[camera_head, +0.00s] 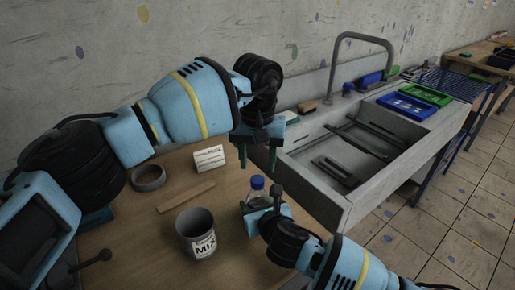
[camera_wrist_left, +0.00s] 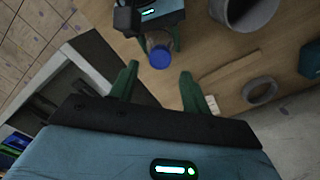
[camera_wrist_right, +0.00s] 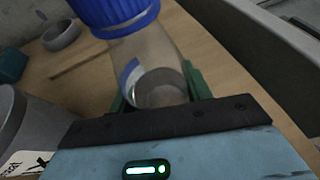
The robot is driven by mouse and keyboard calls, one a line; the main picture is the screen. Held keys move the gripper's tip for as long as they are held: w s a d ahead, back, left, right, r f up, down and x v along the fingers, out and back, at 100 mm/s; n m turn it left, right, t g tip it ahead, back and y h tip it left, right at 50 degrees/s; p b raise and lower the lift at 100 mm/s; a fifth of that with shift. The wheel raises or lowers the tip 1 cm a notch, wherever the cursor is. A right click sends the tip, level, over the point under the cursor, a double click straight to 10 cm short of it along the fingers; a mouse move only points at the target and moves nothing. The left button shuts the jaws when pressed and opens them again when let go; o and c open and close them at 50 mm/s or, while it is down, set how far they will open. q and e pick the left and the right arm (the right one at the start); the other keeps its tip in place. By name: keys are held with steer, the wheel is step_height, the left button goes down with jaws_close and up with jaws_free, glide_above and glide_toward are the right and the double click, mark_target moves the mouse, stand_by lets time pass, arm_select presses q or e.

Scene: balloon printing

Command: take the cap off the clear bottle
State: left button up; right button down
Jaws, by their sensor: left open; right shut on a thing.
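The clear bottle (camera_wrist_right: 155,70) stands between the fingers of my right gripper (camera_wrist_right: 158,88), which is shut on its body. Its blue cap (camera_wrist_right: 115,12) is on the bottle's neck; in the head view the blue cap (camera_head: 257,183) shows just above the right gripper (camera_head: 262,205). My left gripper (camera_head: 262,157) is open and empty, pointing down above and slightly behind the cap. In the left wrist view the blue cap (camera_wrist_left: 160,57) lies beyond the gap between the open fingers (camera_wrist_left: 157,85), apart from them.
A grey cup labelled MIX (camera_head: 197,236) stands left of the bottle. A wooden stick (camera_head: 186,197), a grey ring (camera_head: 148,178) and a white card (camera_head: 209,159) are on the table (camera_head: 125,235). The sink (camera_head: 350,160) lies to the right.

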mark_target(257, 179)
arm_select(q)
steer(key=shift+f, duration=2.4)
steer(key=shift+c, duration=0.5)
